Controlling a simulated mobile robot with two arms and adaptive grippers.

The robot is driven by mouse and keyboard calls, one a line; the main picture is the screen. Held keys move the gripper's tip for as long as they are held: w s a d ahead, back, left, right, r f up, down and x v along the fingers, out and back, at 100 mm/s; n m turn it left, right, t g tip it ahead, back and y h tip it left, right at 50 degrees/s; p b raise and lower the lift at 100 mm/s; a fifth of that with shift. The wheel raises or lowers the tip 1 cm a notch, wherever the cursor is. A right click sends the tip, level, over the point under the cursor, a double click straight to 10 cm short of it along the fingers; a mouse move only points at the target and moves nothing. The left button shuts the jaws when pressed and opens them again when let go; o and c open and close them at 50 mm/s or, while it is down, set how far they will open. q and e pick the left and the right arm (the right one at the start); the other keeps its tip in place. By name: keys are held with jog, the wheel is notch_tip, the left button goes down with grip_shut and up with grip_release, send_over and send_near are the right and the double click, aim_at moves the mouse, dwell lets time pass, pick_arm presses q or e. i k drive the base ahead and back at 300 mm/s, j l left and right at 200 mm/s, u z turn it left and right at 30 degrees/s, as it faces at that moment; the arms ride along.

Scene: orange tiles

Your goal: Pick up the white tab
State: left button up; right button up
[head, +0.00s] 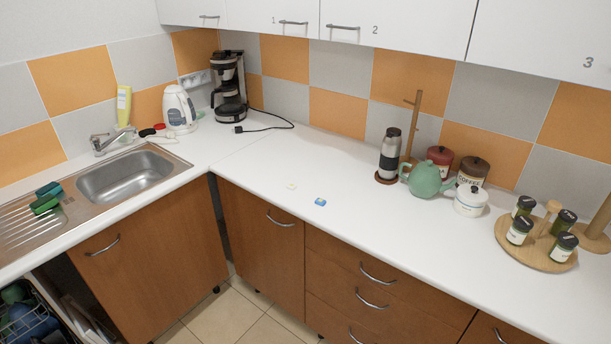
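A small whitish tab (291,186) lies flat on the white countertop, left of the middle of the head view. It is tiny and pale, so its details are hard to make out. A small blue packet (320,202) with a light patch lies on the counter a little to its right and nearer the front edge. Neither of my grippers shows in the head view.
A teal teapot (425,179), a sugar pot (470,201) and a round wooden spice stand (537,252) stand to the right. A coffee maker (229,88), kettle (179,109) and sink (126,175) are left. The counter around the tab is clear.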

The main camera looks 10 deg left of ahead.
aim_at(290, 186)
jog(key=i+j, duration=0.1)
jog(key=i, duration=0.45)
jog(key=i+j, duration=0.1)
jog(key=i, duration=0.45)
jog(key=j+u, duration=0.05)
